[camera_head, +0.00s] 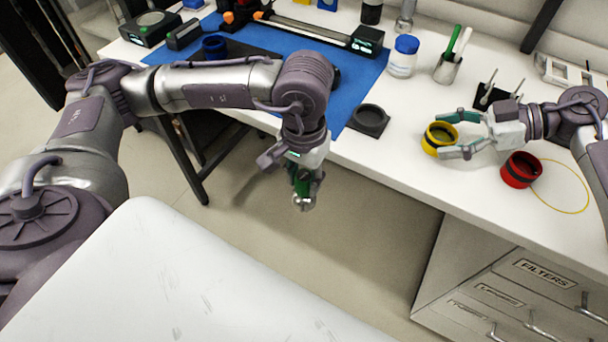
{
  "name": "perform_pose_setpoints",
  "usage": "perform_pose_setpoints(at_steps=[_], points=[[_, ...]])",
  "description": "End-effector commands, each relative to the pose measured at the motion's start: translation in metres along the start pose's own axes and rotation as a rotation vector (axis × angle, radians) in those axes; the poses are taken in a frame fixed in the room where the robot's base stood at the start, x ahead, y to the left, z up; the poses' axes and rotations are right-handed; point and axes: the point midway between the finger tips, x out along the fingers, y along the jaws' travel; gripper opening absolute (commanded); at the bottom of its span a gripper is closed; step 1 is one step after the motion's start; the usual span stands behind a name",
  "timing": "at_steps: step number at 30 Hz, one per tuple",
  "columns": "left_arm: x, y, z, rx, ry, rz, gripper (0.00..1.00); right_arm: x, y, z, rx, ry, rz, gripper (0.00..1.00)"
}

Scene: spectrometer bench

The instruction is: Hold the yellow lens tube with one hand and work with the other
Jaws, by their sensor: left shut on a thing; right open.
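The yellow lens tube (430,145), a short ring with a dark inside, stands on the white bench near its front edge. My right gripper (442,135) is open, with one finger on the far side of the tube and one on the near side. Whether the fingers touch it is hard to tell. My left gripper (303,203) points down in front of the bench edge, above the floor. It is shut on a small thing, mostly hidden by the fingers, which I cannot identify.
A red ring (517,174) and a thin yellow loop (585,192) lie right of the yellow tube. A black square holder (369,119) is to its left, by the blue mat (345,88). A blue-lidded jar (402,64) and a pen cup (446,72) stand behind.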

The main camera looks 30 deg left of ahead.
Motion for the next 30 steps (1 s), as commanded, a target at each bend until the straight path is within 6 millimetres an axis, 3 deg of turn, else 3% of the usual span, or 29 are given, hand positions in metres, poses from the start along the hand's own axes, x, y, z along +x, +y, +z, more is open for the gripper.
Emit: perform_pose_setpoints(at_steps=[8, 14, 20, 23, 30], points=[[0.0, 0.0, 0.0, 0.0, 0.0, 0.0, 0.0, 0.001, 0.0, 0.0, 0.0, 0.0, 0.0, 0.75], [0.0, 0.0, 0.0, 0.0, 0.0, 0.0, 0.0, 0.001, 0.0, 0.0, 0.0, 0.0, 0.0, 0.42], [-0.004, 0.002, -0.002, -0.006, 0.002, 0.001, 0.0, 0.001, 0.0, 0.0, 0.0, 0.0, 0.001, 0.4], [-0.018, 0.011, -0.008, -0.031, 0.007, 0.003, 0.0, 0.001, 0.0, 0.0, 0.0, 0.0, 0.001, 0.4], [-0.083, 0.041, -0.025, -0.14, 0.01, 0.002, 0.0, 0.001, 0.0, 0.001, 0.0, 0.0, 0.001, 0.4]])
